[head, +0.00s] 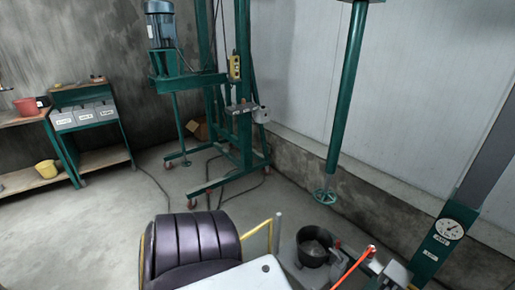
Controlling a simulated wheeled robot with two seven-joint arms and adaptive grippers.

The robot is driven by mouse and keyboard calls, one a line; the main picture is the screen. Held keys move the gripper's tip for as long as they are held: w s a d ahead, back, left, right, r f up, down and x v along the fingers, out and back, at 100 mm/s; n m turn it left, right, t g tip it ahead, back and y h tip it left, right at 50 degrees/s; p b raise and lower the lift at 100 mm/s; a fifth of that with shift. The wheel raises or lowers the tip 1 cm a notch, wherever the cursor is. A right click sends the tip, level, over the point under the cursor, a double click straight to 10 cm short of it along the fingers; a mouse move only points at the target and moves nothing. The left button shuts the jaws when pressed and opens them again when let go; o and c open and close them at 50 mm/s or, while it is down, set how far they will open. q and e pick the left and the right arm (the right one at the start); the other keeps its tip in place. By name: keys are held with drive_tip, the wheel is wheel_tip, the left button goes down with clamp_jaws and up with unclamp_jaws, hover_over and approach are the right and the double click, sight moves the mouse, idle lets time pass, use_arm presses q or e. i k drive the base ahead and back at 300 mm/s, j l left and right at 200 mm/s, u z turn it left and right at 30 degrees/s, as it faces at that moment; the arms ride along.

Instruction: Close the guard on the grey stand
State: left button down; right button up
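Nothing in the head view can be surely named as the guard. A light grey structure at the bottom centre right, cut off by the lower edge, may be the grey stand; a dark round pot (313,246) sits there. A grey post (277,234) rises to its left, and a thin yellow rail (257,230) runs left from the post. I cannot tell whether the rail is part of a guard, or whether a guard is open or shut. Neither of my grippers is in view.
A dark purple ribbed roll (192,246) stands at the bottom centre left. An orange-red rod (353,266) slants beside the pot. A green column with a dial gauge (449,229) is at right. A green motor frame (163,60) and shelves (104,158) stand behind. Floor at left is clear.

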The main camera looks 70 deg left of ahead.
sight(269, 222)
drive_tip(key=k+j, duration=0.15)
drive_tip(key=j, duration=0.3)
drive_tip(key=k+j, duration=0.15)
drive_tip(key=j, duration=0.3)
drive_tip(key=k+j, duration=0.15)
drive_tip(key=j, duration=0.3)
drive_tip(key=k+j, duration=0.15)
drive_tip(key=j, duration=0.25)
drive_tip(key=k+j, duration=0.15)
drive_tip(key=j, duration=0.3)
drive_tip(key=k+j, duration=0.15)
drive_tip(key=j, duration=0.3)
drive_tip(key=k+j, duration=0.15)
drive_tip(key=j, duration=0.3)
drive_tip(key=k+j, duration=0.15)
drive_tip(key=j, duration=0.3)
